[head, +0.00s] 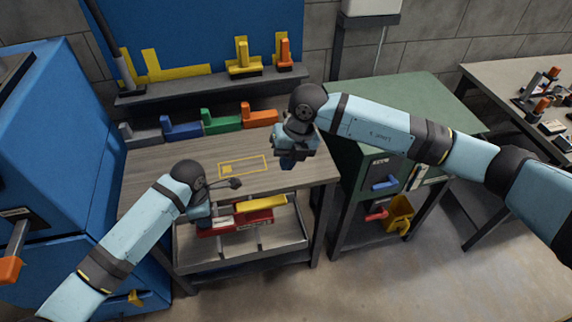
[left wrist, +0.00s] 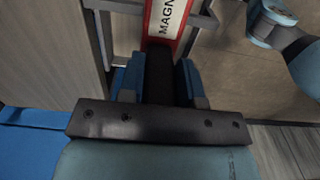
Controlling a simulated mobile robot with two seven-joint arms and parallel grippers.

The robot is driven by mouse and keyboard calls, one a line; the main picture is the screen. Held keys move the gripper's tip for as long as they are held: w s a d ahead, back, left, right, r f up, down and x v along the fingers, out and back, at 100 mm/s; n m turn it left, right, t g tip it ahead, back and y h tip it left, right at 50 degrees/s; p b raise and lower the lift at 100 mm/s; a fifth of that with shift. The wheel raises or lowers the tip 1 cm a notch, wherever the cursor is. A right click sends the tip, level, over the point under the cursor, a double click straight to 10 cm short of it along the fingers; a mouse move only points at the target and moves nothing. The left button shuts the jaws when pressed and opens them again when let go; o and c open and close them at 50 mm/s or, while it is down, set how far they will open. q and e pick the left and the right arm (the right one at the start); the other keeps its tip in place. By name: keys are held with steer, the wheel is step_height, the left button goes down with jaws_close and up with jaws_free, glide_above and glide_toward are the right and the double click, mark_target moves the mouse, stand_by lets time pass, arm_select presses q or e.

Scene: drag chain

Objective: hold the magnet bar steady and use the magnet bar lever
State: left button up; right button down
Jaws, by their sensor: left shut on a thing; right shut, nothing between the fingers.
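The magnet bar (head: 222,229) is a red body lying in the grey tray frame below the front of the wooden bench. In the left wrist view the red body (left wrist: 165,20) carries a white label reading "MAGN". My left gripper (head: 203,214) is at the left end of the magnet bar. Its blue fingers (left wrist: 158,84) are shut on a dark handle (left wrist: 160,72) in line with the red body. My right gripper (head: 288,161) is shut and empty, above the bench's right end.
A green cabinet (head: 400,110) stands to the right, a blue cabinet (head: 60,130) to the left. The floor in front is clear.

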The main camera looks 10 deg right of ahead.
stand_by(0.4)
arm_select(q)
steer(key=o, duration=1.1)
steer(key=shift+o, duration=0.2)
step_height(320, 180, up, 12)
